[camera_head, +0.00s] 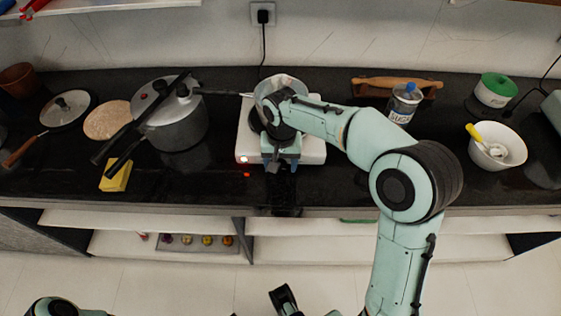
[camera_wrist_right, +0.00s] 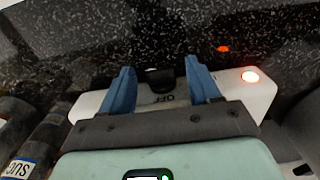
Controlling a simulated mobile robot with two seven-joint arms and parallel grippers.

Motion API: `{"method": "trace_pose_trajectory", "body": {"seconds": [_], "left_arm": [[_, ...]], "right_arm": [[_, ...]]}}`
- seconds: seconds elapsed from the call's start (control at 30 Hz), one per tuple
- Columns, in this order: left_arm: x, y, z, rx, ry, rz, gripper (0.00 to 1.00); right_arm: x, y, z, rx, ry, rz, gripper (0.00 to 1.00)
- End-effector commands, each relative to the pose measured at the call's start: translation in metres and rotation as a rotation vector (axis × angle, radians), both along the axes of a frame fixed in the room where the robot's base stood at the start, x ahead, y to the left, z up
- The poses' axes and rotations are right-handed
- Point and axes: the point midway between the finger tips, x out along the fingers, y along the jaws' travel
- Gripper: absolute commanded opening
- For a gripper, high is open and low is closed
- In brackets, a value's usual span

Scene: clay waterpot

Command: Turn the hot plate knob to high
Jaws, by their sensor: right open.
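The white hot plate (camera_head: 314,150) stands on the dark counter with a pot (camera_head: 279,83) on it. In the right wrist view the hot plate's front (camera_wrist_right: 258,97) shows a lit lamp and the letters OFF beside a dark knob (camera_wrist_right: 159,78). My right gripper (camera_wrist_right: 160,82) is open, its two blue fingers on either side of the knob, with gaps visible. Whether they touch it I cannot tell. In the head view my right gripper (camera_head: 281,165) is over the front edge of the hot plate and hides the knob.
A pressure cooker (camera_head: 180,125) with long dark handles stands left of the hot plate, and a yellow sponge (camera_head: 116,177) lies near the counter's front. At right are a sugar jar (camera_head: 403,103), a white bowl (camera_head: 507,148) and a green-lidded container (camera_head: 494,91).

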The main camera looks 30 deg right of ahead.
Motion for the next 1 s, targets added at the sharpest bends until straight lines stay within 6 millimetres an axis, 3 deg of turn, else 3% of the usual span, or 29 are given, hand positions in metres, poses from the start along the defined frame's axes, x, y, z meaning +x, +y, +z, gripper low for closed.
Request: {"method": "trace_pose_trajectory", "body": {"seconds": [0.17,0.63,0.8,1.0], "left_arm": [[-0.001,0.0,0.003,0.0,0.003,-0.001,0.43],[-0.009,-0.001,0.021,-0.006,0.034,-0.008,0.43],[-0.01,-0.001,0.024,-0.007,0.04,-0.008,0.43],[-0.01,0.0,0.024,-0.006,0.041,-0.009,0.43]], "right_arm": [[0.001,0.0,0.016,0.0,-0.004,0.0,0.62],[0.0,-0.001,0.114,0.001,-0.004,0.0,0.62],[-0.001,-0.001,0.13,0.001,-0.001,0.001,0.62],[-0.001,-0.001,0.134,0.0,0.0,0.001,0.62]]}}
